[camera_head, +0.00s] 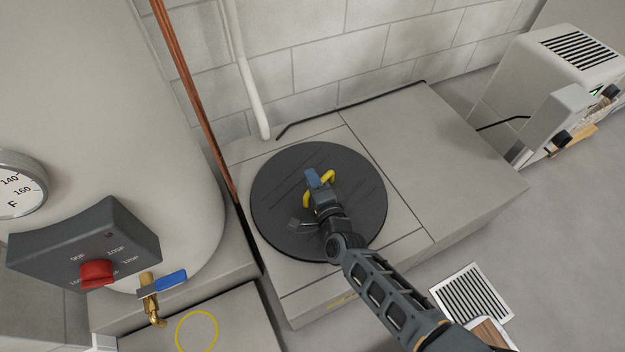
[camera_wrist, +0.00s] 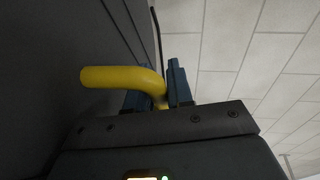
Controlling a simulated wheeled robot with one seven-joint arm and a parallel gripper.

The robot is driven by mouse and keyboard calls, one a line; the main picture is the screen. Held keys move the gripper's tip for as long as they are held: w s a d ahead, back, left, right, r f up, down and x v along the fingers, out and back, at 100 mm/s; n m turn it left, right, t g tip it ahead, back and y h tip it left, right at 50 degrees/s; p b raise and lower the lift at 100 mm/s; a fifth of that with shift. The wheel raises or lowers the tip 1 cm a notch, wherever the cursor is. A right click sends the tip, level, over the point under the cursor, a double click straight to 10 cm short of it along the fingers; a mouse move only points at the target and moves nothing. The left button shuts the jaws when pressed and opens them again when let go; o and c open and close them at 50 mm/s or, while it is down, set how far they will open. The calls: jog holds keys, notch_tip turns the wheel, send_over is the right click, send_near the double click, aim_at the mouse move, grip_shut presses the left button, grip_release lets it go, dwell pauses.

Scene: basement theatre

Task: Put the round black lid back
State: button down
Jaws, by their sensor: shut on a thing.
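The round black lid (camera_head: 285,178) lies on the grey block by the wall, roughly flat. Its yellow handle (camera_head: 329,177) rises near its middle and shows large in the wrist view (camera_wrist: 110,77). My gripper (camera_head: 316,178) is over the lid with its blue fingers shut on the yellow handle. In the wrist view the blue fingers (camera_wrist: 178,82) sit on either side of the handle, and the dark lid fills the left. My gripper and arm hide part of the lid. I cannot tell whether the lid is fully seated, and any opening under it is hidden.
A tank with a red-knobbed control box (camera_head: 85,245) and a blue-handled tap (camera_head: 163,285) stands at the left. Copper pipes (camera_head: 195,100) run close beside the lid. A white machine (camera_head: 550,85) stands at the right. The block's right-hand top (camera_head: 430,150) is clear; a floor grate (camera_head: 472,305) lies in front.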

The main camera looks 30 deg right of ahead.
jog(key=shift+f+b, duration=0.7)
dwell(0.6)
jog(key=c, duration=1.3)
grip_release()
jog(key=shift+c, duration=0.2)
jog(key=o, duration=0.4)
jog(key=shift+s, duration=0.1)
jog(key=s+p, duration=0.1)
jog(key=s, duration=0.1)
jog(key=s+r+p, duration=0.1)
jog(key=s, duration=0.1)
jog(key=s+p, duration=0.1)
jog(key=s, duration=0.1)
jog(key=shift+s+a+r, duration=0.25)
jog(key=shift+a+r, duration=0.05)
jog(key=shift+a, duration=0.1)
jog(key=shift+s, duration=0.45)
jog(key=shift+s, duration=0.1)
